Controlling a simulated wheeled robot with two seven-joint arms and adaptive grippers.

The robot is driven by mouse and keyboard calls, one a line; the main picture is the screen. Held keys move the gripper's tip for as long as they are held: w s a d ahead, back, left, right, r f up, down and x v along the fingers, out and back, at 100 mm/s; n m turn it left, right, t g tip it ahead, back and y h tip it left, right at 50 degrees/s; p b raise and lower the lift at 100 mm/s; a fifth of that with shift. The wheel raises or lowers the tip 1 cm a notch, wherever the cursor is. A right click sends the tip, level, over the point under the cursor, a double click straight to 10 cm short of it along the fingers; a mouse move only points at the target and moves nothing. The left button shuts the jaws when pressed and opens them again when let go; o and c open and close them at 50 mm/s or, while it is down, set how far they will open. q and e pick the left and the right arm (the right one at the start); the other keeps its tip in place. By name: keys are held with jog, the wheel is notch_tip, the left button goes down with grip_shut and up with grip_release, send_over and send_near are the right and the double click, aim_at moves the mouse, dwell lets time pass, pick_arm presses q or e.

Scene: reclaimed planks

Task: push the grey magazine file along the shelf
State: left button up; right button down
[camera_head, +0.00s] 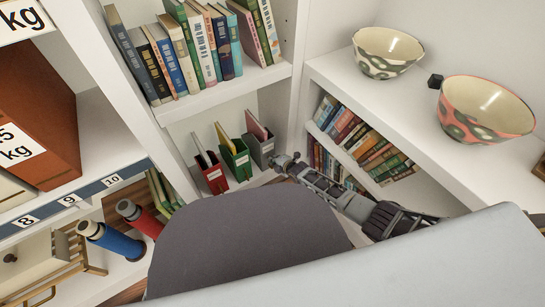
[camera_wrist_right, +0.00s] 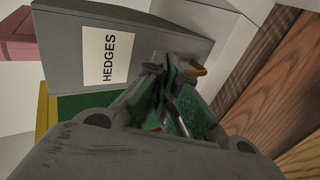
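The grey magazine file (camera_head: 259,151) stands on the low shelf at the right end of a row of files. In the right wrist view it fills the upper left (camera_wrist_right: 62,58), with a white label reading "HEDGES". My right gripper (camera_head: 283,161) is at the file's right front. In the right wrist view its fingers (camera_wrist_right: 177,82) are close together beside the label's right, with nothing seen between them. I cannot tell whether they touch the file. My left gripper is not in view.
A green file (camera_head: 236,160) and a red file (camera_head: 213,175) stand left of the grey one. A white upright and a shelf of leaning books (camera_head: 365,140) are to the right. Two bowls (camera_head: 387,52) (camera_head: 486,109) stand on the upper right shelf.

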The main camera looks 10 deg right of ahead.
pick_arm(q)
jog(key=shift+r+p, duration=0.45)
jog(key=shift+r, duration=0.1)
pick_arm(e)
jog(key=shift+s+d, duration=0.2)
jog(key=shift+s, duration=0.45)
jog(key=s+a+r+m+g, duration=0.2)
jog(key=s+a+r+m, duration=0.15)
jog(key=s, duration=0.35)
jog(key=s+a+r+m+g, duration=0.1)
jog(key=s+a+r+m, duration=0.25)
jog(key=s+m, duration=0.2)
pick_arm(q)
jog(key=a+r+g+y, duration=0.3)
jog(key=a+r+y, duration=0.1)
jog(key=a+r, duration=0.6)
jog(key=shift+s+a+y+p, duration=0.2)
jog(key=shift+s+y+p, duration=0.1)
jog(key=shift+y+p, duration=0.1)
pick_arm(e)
jog(key=s+d+r+m+g+h, duration=0.1)
jog(key=s+d+r+m+g, duration=0.1)
jog(key=s+d+r+m, duration=0.3)
jog(key=s+d+r+m+g+h, duration=0.2)
jog(key=s+d+r+m, duration=0.4)
jog(key=s+r, duration=0.5)
jog(key=s+d, duration=0.1)
jog(key=s, duration=0.4)
jog(key=shift+d+r+h, duration=0.3)
jog(key=shift+r, duration=0.05)
